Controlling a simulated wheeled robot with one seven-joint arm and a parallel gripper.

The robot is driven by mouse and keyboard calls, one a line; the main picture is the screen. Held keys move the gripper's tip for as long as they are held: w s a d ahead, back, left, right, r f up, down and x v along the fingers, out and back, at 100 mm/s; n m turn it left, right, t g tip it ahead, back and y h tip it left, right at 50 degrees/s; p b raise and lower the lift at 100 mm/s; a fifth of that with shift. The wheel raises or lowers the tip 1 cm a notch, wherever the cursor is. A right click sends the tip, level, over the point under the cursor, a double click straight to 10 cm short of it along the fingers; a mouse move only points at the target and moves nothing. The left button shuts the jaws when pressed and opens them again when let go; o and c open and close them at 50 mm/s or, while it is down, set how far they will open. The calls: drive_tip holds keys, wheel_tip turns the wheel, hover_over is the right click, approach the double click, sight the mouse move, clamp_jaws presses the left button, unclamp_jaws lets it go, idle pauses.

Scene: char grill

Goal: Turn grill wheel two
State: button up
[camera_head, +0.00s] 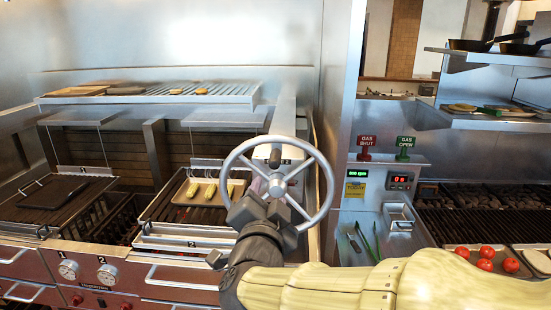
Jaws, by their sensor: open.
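A silver grill wheel (316,155) with a round rim and spokes stands upright at the middle of the view, in front of the right-hand grill bay. My gripper (273,192) is open and overlaps the wheel's lower middle, by the hub. The jaws hide part of the hub and lower spokes. I cannot tell whether a spoke or the hub lies between the jaws, or whether they touch. The grill rack marked 2 (190,243) is left of the wheel and carries a tray with several yellowish pieces of food.
Another grill (60,192) with a dark plate is at the far left. Dials (107,274) sit on the front panel. A steel partition (342,120) rises just right of the wheel. Further right are tongs (366,238), gas signs, and tomatoes (486,252) by a dark grate.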

sight(275, 159)
drive_tip(key=w+p, duration=0.2)
drive_tip(key=w, duration=0.3)
drive_tip(key=w+p, duration=0.2)
drive_tip(key=w, duration=0.4)
drive_tip(key=w+p, duration=0.2)
drive_tip(key=w, duration=0.4)
drive_tip(key=shift+w+d, duration=0.15)
drive_tip(key=shift+d, duration=0.15)
drive_tip(key=shift+c, duration=0.2)
clamp_jaws()
